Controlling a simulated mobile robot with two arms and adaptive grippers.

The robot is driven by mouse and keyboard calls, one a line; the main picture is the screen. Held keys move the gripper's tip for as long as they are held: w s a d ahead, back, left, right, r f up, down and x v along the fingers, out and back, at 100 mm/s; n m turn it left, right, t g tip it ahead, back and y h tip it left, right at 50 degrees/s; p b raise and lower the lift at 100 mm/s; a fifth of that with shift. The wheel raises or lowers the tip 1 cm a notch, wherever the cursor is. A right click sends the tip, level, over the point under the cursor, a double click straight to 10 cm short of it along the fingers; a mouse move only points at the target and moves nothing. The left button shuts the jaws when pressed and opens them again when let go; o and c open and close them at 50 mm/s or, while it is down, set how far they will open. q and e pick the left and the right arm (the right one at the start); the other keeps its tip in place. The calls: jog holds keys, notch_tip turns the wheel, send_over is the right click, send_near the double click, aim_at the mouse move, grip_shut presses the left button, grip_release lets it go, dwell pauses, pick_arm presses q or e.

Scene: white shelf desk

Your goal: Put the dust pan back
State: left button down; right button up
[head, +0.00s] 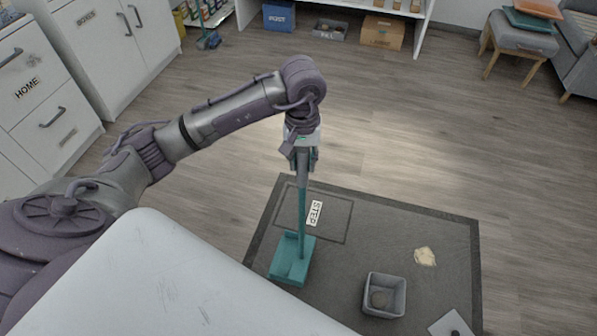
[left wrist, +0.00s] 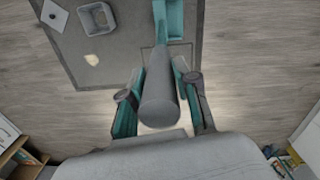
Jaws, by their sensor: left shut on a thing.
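The dust pan (head: 292,259) is teal with a long upright handle, grey at the top. In the head view its pan is over the dark mat (head: 375,212), left of a grey bin; I cannot tell whether it touches the mat. My left gripper (head: 302,160) is shut on the handle near its top. In the left wrist view the grey handle end (left wrist: 160,105) is between the two fingers of the left gripper (left wrist: 160,92), and the teal pan (left wrist: 172,18) shows beyond. My right gripper is in neither view.
A grey bin (head: 384,295), a beige scrap (head: 425,256) and a light flat panel (head: 452,325) are on the mat. White cabinets (head: 100,40) stand at the left. Blue and brown boxes (head: 382,32) sit under a white shelf at the back. The wooden floor between is clear.

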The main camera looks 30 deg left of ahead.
aim_at(299, 174)
pick_arm(q)
jog(key=shift+s+a+f, duration=0.3)
jog(key=shift+f, duration=0.4)
notch_tip(299, 174, down, 3)
jog(key=shift+f, duration=0.1)
jog(key=c, duration=0.8)
grip_release()
jog(key=shift+c, duration=0.2)
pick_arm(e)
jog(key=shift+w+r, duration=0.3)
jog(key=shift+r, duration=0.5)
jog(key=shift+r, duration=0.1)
pick_arm(q)
notch_tip(299, 174, up, 12)
jog(key=shift+a+r+p, duration=0.1)
jog(key=shift+p, duration=0.3)
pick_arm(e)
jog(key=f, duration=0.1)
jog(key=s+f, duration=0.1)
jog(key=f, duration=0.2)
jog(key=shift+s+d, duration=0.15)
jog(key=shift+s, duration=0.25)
